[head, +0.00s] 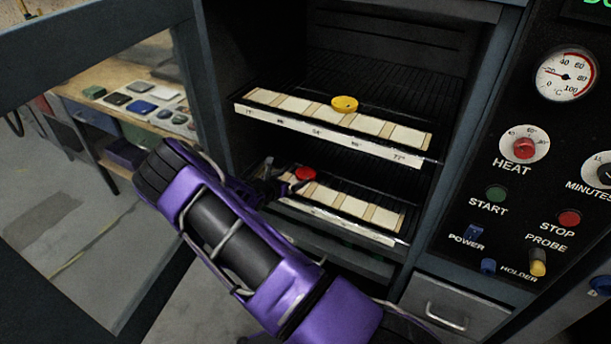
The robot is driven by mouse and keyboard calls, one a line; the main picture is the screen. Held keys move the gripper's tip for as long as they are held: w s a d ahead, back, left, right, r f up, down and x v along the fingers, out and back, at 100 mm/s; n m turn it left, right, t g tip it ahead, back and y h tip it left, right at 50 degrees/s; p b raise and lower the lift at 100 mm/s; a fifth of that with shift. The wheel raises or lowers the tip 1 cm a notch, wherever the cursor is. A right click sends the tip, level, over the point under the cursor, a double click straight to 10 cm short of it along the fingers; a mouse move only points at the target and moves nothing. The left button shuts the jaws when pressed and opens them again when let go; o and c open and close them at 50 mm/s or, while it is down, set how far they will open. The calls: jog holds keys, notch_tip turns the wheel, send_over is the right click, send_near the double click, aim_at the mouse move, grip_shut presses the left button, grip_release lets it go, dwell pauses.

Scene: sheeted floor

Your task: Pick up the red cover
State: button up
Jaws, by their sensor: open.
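The red cover (306,174) is a small round red piece on the lower shelf (390,240) of the open cabinet, near that shelf's left end. My gripper (284,182) is at the lower shelf, just left of the red cover. It is open. My purple arm hides much of it, and I cannot tell whether its fingers touch the cover or stand around it.
A yellow round piece (344,104) sits on the upper shelf (330,128), above the gripper. The glazed door (185,70) stands open at left. A control panel (530,190) with dials and buttons is at right, above a drawer (455,305).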

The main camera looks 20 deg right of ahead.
aim_at(306, 172)
jog(key=x, duration=0.4)
jog(key=shift+w+d, duration=0.1)
jog(key=x, duration=0.2)
jog(key=b+x, duration=0.1)
jog(key=x, duration=0.1)
jog(key=shift+d+f, duration=0.15)
jog(key=shift+f, duration=0.2)
jog(key=shift+w+d+f, duration=0.15)
jog(key=shift+w+d, duration=0.05)
jog(key=shift+d, duration=0.05)
jog(key=c, duration=1.3)
